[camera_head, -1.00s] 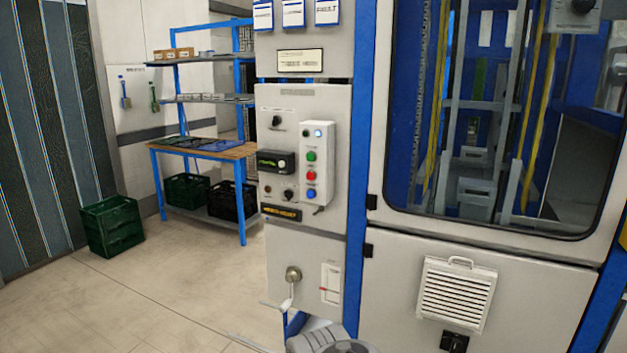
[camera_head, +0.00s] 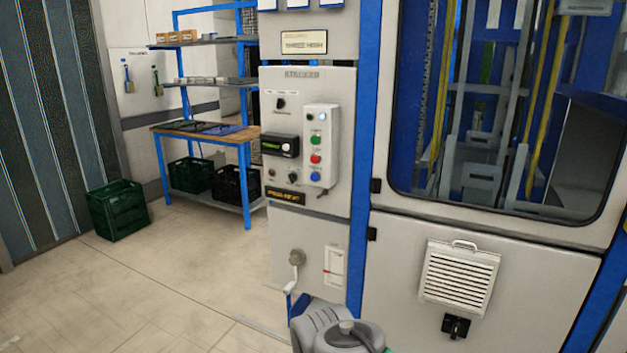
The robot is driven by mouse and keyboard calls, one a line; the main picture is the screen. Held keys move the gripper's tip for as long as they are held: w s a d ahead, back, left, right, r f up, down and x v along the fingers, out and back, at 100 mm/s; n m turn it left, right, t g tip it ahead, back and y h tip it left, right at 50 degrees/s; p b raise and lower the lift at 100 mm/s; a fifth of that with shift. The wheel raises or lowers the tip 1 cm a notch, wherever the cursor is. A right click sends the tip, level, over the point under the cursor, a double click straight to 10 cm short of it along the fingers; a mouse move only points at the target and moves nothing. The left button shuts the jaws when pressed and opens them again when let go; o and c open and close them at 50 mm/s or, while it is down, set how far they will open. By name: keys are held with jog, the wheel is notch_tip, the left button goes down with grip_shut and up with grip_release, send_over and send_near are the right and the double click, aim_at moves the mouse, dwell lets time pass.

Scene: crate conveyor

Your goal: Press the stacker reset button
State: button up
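The stacker control panel (camera_head: 341,100) is a grey upright cabinet face with a "STACKER" label near its top. A white button box (camera_head: 332,126) on it carries a small pale lamp or button at the top, a green button (camera_head: 315,140), a red button (camera_head: 315,159) and a blue button (camera_head: 315,177) at the bottom. The small labels beside the buttons are too blurred to read, so which one is reset cannot be told. Part of my arm shows at the bottom centre, below the panel. My gripper is not in view.
A windowed machine door (camera_head: 400,217) with a vent (camera_head: 459,279) stands right of the panel. A crank handle (camera_head: 296,258) sticks out below the buttons. A blue shelf rack (camera_head: 247,170) and a green crate (camera_head: 118,210) stand at the left. The floor (camera_head: 150,285) in front is clear.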

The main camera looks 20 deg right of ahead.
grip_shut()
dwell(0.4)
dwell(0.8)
